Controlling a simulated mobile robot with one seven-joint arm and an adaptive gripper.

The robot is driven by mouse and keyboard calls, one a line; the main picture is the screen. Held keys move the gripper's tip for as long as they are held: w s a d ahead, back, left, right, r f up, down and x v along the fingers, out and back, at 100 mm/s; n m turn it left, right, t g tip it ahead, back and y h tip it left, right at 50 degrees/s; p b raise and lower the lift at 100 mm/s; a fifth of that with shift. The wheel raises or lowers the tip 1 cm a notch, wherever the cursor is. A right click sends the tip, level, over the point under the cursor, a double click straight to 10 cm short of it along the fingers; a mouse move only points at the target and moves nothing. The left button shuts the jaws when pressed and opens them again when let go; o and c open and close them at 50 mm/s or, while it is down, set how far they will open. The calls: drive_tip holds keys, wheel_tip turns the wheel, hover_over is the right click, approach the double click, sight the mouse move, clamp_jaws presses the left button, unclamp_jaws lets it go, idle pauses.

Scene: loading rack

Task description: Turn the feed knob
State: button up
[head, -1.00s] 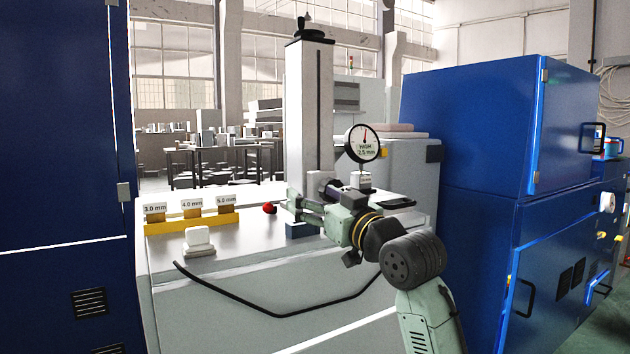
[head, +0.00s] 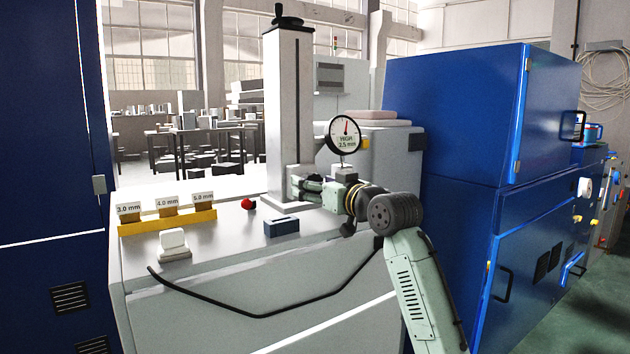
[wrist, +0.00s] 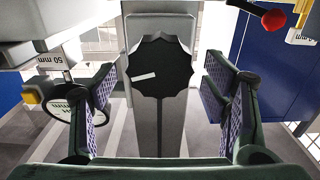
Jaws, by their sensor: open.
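In the wrist view a black scalloped knob (wrist: 160,66) with a white pointer line sits on the face of a grey column (wrist: 160,125). The line is tilted slightly from level. My gripper (wrist: 158,88) is open, with one finger on each side of the knob and a visible gap on both sides. I cannot tell how deep the fingertips reach. In the head view my gripper (head: 302,188) is at the lower part of the white column (head: 290,110), and the scalloped knob cannot be made out there. A round dial gauge (head: 345,134) reads "HIGH 2.5 mm".
A yellow rack (head: 168,221) holds blocks labelled 3.0, 4.0 and 5.0 mm. A white block (head: 173,242), a red knob (head: 248,203) and a dark blue block (head: 281,226) are on the bench (head: 225,250). A black crank (head: 288,16) tops the column. Blue cabinets (head: 455,130) stand right.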

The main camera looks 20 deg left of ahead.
drive_tip(key=shift+w+a, duration=0.1)
drive_tip(key=shift+a, duration=0.05)
drive_tip(key=shift+c, duration=0.2)
drive_tip(key=c, duration=1.1)
drive_tip(key=shift+n, duration=0.4)
drive_tip(key=n, duration=0.5)
drive_tip(key=shift+a+f+n+b, duration=0.1)
drive_tip(key=shift+f+n+b, duration=0.05)
drive_tip(key=shift+n+b, duration=0.2)
drive_tip(key=n, duration=0.2)
drive_tip(key=n+b, duration=0.1)
drive_tip(key=n, duration=0.2)
drive_tip(key=shift+s+n, duration=0.2)
drive_tip(key=shift+n, duration=0.05)
